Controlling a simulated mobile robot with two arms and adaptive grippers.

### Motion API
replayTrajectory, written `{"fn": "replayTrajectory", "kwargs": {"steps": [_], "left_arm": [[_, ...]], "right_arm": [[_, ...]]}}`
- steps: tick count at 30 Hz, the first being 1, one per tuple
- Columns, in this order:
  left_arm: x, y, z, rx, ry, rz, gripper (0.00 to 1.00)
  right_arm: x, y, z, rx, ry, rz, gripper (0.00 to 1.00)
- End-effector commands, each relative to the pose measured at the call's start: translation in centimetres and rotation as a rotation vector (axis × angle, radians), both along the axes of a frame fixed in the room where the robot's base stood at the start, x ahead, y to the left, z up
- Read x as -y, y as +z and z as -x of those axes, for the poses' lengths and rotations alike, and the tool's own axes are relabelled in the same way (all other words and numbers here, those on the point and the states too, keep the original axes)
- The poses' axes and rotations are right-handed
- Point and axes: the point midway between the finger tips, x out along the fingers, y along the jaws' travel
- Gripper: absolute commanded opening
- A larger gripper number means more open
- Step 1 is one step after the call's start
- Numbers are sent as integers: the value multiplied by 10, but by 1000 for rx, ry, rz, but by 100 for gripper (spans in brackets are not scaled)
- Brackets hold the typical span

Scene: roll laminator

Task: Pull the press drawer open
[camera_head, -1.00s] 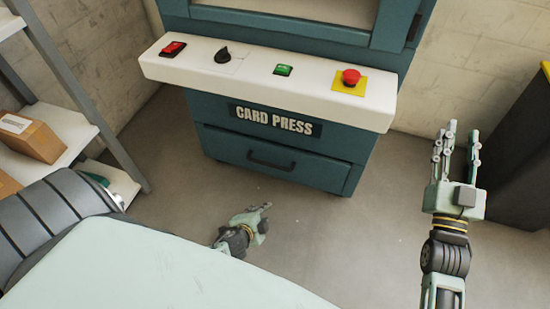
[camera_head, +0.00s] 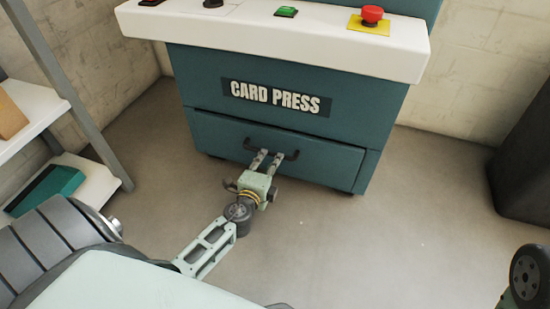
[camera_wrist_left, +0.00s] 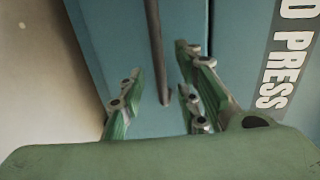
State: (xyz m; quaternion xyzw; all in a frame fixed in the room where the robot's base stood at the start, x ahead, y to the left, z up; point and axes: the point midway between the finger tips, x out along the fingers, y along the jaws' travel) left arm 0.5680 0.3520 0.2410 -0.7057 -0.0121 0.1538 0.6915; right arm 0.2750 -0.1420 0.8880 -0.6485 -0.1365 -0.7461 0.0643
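The teal card press (camera_head: 370,95) has a drawer (camera_head: 335,162) low on its front. The drawer looks flush with the body, with a dark seam along its top edge. Its dark bar handle (camera_head: 292,154) runs across the front. My left gripper (camera_head: 267,156) reaches up to the handle, its fingers partly covering the bar's middle. In the left wrist view the handle (camera_wrist_left: 155,45) lies between the spread fingers of the left gripper (camera_wrist_left: 160,75), with visible space on both sides. My right gripper is out of view; only part of that arm shows at the bottom right.
The white control ledge (camera_head: 250,30) with a red button (camera_head: 371,15) and a green switch (camera_head: 286,12) overhangs the drawer. A shelf (camera_head: 45,105) stands at the left, a dark cabinet (camera_head: 525,160) at the right. The floor before the press is clear.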

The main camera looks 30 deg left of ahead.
Motion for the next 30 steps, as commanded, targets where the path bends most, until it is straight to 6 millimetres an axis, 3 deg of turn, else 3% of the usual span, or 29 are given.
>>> {"fn": "replayTrajectory", "kwargs": {"steps": [9,21,30], "left_arm": [[-10,-10,-44,0,-1,1,31],[-12,-11,-50,-1,-1,3,30],[-12,-11,-50,-1,-1,3,4]], "right_arm": [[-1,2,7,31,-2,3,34],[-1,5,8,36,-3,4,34],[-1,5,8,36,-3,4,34]]}}
